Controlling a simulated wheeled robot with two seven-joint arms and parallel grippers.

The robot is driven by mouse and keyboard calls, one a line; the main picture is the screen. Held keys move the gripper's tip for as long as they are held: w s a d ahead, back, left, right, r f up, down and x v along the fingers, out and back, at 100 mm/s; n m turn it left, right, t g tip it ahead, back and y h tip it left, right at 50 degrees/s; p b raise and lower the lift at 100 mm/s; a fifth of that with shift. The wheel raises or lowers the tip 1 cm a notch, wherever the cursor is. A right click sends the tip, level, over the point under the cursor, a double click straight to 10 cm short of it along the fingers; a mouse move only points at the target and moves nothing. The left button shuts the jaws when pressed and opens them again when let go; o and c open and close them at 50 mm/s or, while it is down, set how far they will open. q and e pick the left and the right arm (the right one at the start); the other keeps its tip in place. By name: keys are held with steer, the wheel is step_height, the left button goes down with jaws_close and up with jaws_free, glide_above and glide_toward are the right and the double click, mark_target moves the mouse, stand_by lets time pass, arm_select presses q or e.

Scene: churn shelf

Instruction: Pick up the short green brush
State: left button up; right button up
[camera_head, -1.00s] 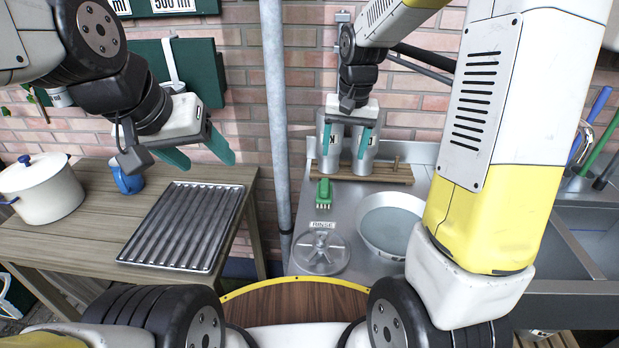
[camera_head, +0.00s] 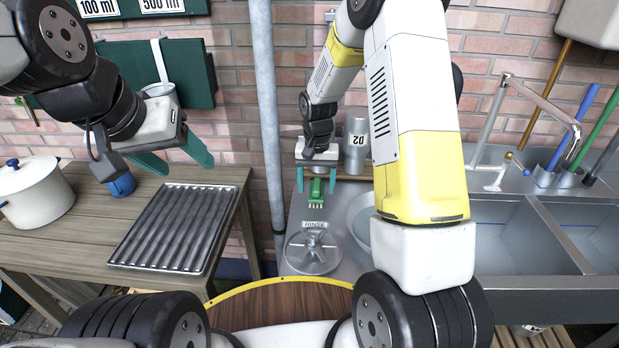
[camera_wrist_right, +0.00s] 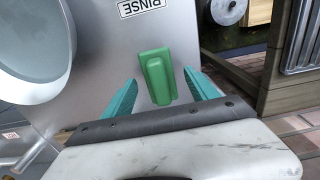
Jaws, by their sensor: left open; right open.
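The short green brush (camera_head: 316,191) lies on the metal counter behind the RINSE label, its pale bristles toward me. In the right wrist view the brush (camera_wrist_right: 156,76) shows as a green block between the two teal fingers. My right gripper (camera_head: 316,188) is open and empty, its fingertips on either side of the brush as seen from the head; I cannot tell the exact height above the counter. My right gripper also shows in its wrist view (camera_wrist_right: 160,88). My left gripper (camera_head: 180,162) is open and empty above the wooden table, near the ribbed metal tray.
A metal disc with fins (camera_head: 313,252) stands in front of the brush, and a round basin (camera_head: 360,215) is just right of it. A metal canister (camera_head: 356,142) is behind. A vertical pipe (camera_head: 266,120) stands left. The ribbed tray (camera_head: 172,228) lies on the table.

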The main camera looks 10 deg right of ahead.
mark_target(317, 185)
steer(key=shift+f, duration=0.3)
jaws_close()
step_height(317, 185, up, 10)
steer(key=shift+r, duration=0.1)
steer(key=c, duration=0.7)
jaws_free()
steer(key=c, duration=0.6)
steer(key=shift+s, duration=0.1)
